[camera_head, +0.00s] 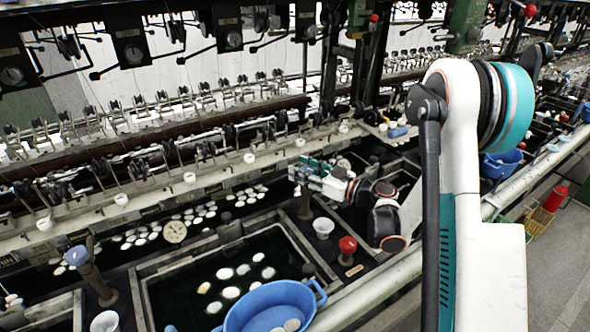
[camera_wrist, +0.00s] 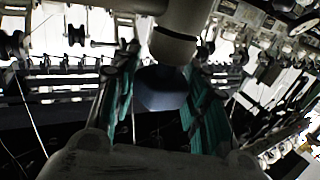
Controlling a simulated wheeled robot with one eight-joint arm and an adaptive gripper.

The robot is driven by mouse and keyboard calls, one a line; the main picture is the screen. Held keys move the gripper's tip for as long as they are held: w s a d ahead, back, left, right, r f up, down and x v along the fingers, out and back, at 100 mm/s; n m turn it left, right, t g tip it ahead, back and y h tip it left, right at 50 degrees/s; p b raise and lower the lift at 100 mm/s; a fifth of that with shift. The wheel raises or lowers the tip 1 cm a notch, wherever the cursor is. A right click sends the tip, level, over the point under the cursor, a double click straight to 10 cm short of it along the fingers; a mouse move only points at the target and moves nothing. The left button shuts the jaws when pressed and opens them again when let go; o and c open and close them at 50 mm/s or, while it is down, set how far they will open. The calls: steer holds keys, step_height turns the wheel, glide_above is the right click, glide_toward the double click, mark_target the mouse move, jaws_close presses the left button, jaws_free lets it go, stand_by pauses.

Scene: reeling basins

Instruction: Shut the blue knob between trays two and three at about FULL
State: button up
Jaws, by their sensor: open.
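My gripper (camera_head: 308,172) is out over the basins in the head view, its teal-lined fingers pointing left. In the wrist view the two fingers of my gripper (camera_wrist: 160,100) stand apart. A dark blue rounded knob (camera_wrist: 162,90) shows between them, below a pale cylinder; I cannot tell whether the fingers touch it. In the head view this knob is hidden by my gripper, and only a brown post (camera_head: 305,203) shows below. Another blue knob (camera_head: 78,256) stands on a post at the left. No FULL mark is legible.
A tray (camera_head: 150,262) with pale cocoons lies in front. A blue basin (camera_head: 270,303), a white cup (camera_head: 323,227) and a red knob (camera_head: 347,245) stand near the front rail (camera_head: 370,292). The reeling machine's ledge (camera_head: 150,197) runs behind.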

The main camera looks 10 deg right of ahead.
steer(key=shift+x, duration=1.4)
steer(key=c, duration=0.8)
steer(key=shift+c, duration=0.2)
